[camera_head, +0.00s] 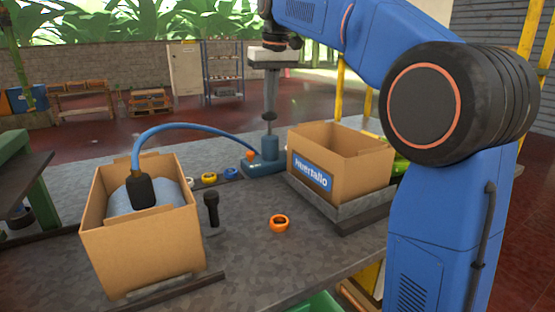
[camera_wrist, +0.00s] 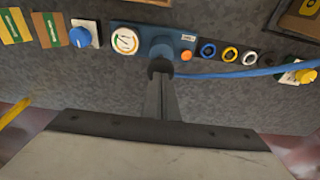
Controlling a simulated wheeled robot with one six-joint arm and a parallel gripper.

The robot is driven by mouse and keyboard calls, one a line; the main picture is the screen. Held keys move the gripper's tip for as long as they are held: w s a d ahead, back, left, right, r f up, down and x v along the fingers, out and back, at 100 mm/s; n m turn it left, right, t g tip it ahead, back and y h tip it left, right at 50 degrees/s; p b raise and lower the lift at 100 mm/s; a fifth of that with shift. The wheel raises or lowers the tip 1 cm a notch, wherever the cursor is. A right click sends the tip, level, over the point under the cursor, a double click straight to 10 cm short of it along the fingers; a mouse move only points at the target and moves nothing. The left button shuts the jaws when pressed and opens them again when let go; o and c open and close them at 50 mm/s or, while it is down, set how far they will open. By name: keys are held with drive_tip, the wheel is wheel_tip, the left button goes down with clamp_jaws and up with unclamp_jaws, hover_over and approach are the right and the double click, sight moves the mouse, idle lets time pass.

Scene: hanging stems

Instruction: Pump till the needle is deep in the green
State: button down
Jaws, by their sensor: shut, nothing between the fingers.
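The blue pump (camera_head: 264,160) stands on the grey bench, its dark knob (camera_head: 268,117) upright above it. In the wrist view the pump body (camera_wrist: 168,45) lies beyond the knob (camera_wrist: 159,67). My gripper (camera_head: 269,108) is above the pump, pointing down, its fingers shut with nothing between them. In the wrist view the fingertips (camera_wrist: 160,76) are at the knob's top, seemingly touching. The round gauge (camera_wrist: 124,40) has a pale face with coloured arcs; its needle is too small to read surely. A blue hose (camera_head: 190,127) runs from the pump to the left carton.
The left carton (camera_head: 145,246) holds a pale blue rounded thing (camera_head: 172,193) under a black nozzle. Another carton (camera_head: 350,150) stands right of the pump. A black post (camera_head: 211,212) and an orange ring (camera_head: 279,223) stand in front. Blue (camera_wrist: 79,37) and yellow (camera_wrist: 306,76) knobs flank the pump.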

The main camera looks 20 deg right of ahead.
drive_tip(key=shift+f, duration=1.3)
drive_tip(key=shift+r, duration=5.3)
